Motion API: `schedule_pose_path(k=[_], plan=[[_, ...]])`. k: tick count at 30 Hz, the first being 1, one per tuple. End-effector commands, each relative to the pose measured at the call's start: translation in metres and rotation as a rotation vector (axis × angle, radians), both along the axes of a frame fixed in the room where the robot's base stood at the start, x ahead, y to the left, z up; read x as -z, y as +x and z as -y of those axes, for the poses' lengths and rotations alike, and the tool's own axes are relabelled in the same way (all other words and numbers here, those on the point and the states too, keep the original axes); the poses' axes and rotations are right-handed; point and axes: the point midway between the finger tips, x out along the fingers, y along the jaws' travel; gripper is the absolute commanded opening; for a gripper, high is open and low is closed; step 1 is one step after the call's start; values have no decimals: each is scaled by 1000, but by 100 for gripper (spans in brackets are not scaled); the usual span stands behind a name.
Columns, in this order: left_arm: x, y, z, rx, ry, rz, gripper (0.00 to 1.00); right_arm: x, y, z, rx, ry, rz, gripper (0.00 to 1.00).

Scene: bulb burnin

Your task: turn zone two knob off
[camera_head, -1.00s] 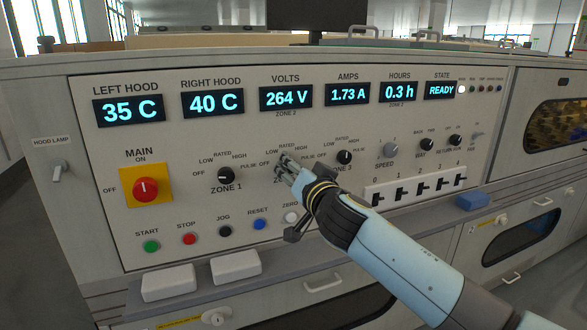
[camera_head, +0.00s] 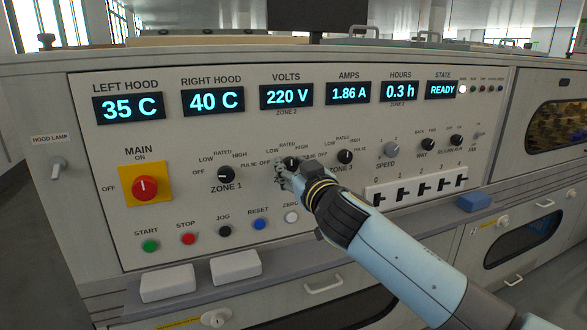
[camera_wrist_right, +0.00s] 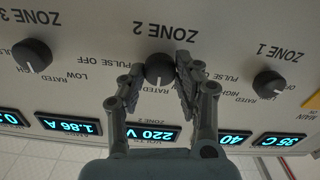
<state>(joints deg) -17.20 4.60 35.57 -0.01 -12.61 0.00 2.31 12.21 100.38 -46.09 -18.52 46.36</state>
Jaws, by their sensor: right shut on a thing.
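The zone two knob (camera_head: 291,162) is black and round on the panel's front, partly hidden by my right gripper (camera_head: 284,176) in the head view. In the right wrist view, which is upside down, the knob (camera_wrist_right: 159,67) sits between the two fingers of my right gripper (camera_wrist_right: 159,82), which is shut on it. Its white pointer mark is toward the RATED label. The volts display (camera_head: 286,96) above reads 220 V for zone 2. The amps display (camera_head: 347,93) reads 1.86 A. My left gripper is not in view.
The zone one knob (camera_head: 226,175) and zone three knob (camera_head: 344,157) flank the zone two knob closely. A red main switch (camera_head: 145,188) is at the left. Coloured push buttons, including the blue reset button (camera_head: 257,224), line the panel below.

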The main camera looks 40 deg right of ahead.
Motion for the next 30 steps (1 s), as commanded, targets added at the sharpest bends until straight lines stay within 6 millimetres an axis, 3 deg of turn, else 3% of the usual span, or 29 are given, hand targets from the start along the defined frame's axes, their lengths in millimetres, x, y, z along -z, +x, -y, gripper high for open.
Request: schedule_pose_path(k=[30], plan=[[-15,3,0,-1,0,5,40,2,0,-2,-2,-935,-227,0]])
